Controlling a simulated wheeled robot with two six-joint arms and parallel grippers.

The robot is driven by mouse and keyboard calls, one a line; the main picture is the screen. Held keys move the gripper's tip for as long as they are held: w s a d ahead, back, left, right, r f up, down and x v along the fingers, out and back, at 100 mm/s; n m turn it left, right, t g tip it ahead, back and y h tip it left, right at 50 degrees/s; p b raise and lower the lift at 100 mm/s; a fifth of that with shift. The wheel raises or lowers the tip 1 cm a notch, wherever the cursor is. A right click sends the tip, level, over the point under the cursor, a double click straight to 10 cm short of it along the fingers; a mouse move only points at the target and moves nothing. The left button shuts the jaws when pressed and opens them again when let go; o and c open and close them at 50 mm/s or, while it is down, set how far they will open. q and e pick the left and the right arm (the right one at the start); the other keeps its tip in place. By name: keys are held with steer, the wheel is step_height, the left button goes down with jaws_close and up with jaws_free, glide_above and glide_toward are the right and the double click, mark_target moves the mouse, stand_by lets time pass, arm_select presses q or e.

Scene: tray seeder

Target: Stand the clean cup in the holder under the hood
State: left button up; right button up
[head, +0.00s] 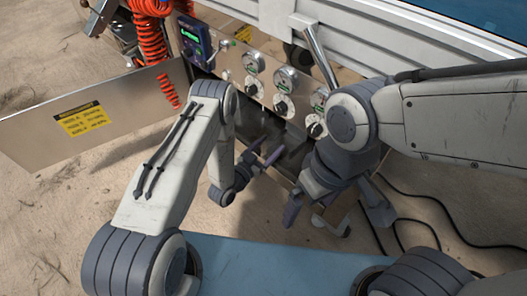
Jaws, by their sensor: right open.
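My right gripper (335,208) is open, its two fingers spread wide and pointing down, in front of the machine's lower right side. A small pale piece with a dark part (337,225) shows low between and behind those fingers. I cannot tell whether it is a cup, a holder or part of the machine. My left gripper (271,149) is in front of the dark opening (292,150) below the dial panel. Its two fingers look apart, with nothing seen between them. No cup or holder can be made out clearly, and the inside of the opening is dark and partly hidden by my arms.
The machine's dial panel (262,78) has several gauges and a blue keypad box (194,40). A metal panel with a yellow label (45,122) sticks out at the left. Orange coiled hoses (150,40) hang behind it. Black cables (432,220) lie on the sandy ground at right.

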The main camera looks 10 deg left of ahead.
arm_select(q)
steer(key=b+x, duration=0.1)
steer(key=x, duration=0.3)
steer(key=b+x, duration=0.2)
steer(key=x, duration=0.2)
steer(key=shift+d, duration=0.4)
steer(key=shift+w+d+f+b, duration=0.5)
steer(key=shift+w+b, duration=0.2)
steer(key=shift+b, duration=0.15)
steer(key=shift+f+b, duration=0.45)
steer(key=shift+f, duration=0.3)
steer(key=shift+f, duration=0.25)
steer(key=o, duration=1.4)
steer(key=shift+s, duration=0.15)
